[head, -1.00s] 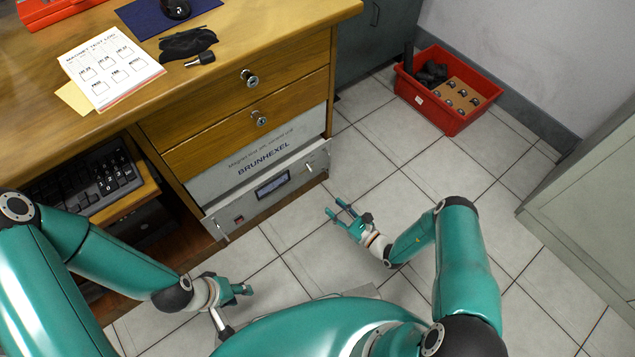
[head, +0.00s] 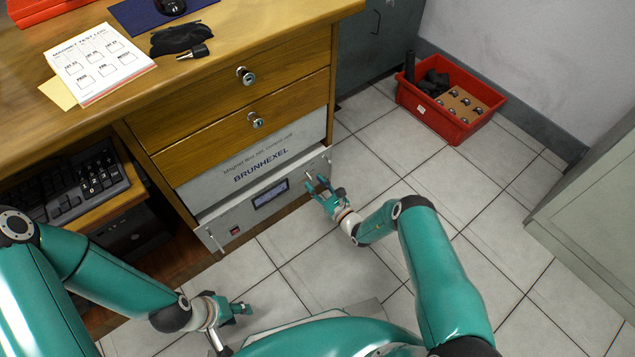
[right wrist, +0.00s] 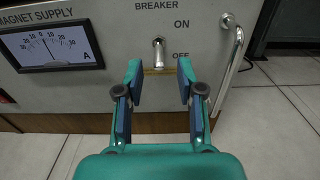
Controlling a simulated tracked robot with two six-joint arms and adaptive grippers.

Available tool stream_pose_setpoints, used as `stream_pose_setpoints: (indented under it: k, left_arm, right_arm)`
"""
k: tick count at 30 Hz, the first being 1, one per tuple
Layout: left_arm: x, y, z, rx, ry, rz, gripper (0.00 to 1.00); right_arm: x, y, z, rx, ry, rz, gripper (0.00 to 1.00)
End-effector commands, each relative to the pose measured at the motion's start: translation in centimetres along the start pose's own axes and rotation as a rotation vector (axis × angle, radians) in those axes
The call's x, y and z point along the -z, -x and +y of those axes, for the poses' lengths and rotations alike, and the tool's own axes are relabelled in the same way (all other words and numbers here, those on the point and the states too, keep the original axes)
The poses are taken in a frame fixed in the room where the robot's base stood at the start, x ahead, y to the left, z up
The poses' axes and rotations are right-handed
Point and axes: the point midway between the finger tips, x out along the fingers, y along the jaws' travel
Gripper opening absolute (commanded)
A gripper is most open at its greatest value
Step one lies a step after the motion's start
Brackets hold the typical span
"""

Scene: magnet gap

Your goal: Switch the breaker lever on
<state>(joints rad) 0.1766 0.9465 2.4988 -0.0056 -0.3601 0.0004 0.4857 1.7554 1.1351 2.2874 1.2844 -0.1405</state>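The breaker lever (right wrist: 159,54) is a short chrome lever on the front panel of the magnet supply unit (head: 262,196). In the right wrist view it points down, level with the OFF label and below the ON label. My right gripper (right wrist: 160,82) is open and empty, its two fingers apart and lined up left and right of the lever, just below it in the picture. Contact with the lever is not visible. In the head view the right gripper (head: 318,186) is at the panel's right end. My left gripper (head: 243,309) hangs low above the floor, away from the panel.
A chrome handle (right wrist: 234,60) stands out from the panel right of the lever. A meter (right wrist: 52,46) is on the left. Wooden drawers (head: 240,120) are above the unit. A red crate (head: 450,125) stands on the floor by the wall. The tiled floor between is clear.

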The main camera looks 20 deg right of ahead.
Motion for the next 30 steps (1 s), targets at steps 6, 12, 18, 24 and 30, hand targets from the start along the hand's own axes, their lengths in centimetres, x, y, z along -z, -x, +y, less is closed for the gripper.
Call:
stream_pose_setpoints:
  k: [6,12,18,24,30]
  left_arm:
    - [0.0,-0.8,-0.3,0.0,0.0,0.0,0.4]
    - [0.0,-0.8,-0.3,0.0,0.0,0.0,0.4]
    - [0.0,-0.8,-0.3,0.0,0.0,0.0,0.4]
    - [0.0,-0.8,-0.3,0.0,0.0,0.0,0.4]
    - [0.0,-0.8,-0.3,0.0,0.0,0.0,0.4]
  right_arm:
    - [0.1,-1.9,0.0,0.0,0.0,0.0,0.38]
    - [0.0,-2.1,-0.1,0.001,0.0,0.0,0.38]
    - [0.0,-2.0,-0.1,0.001,0.0,0.0,0.24]
    - [0.0,-2.0,-0.1,0.002,0.0,0.0,0.0]
    - [-0.1,-1.6,-1.2,0.011,0.0,0.002,0.0]
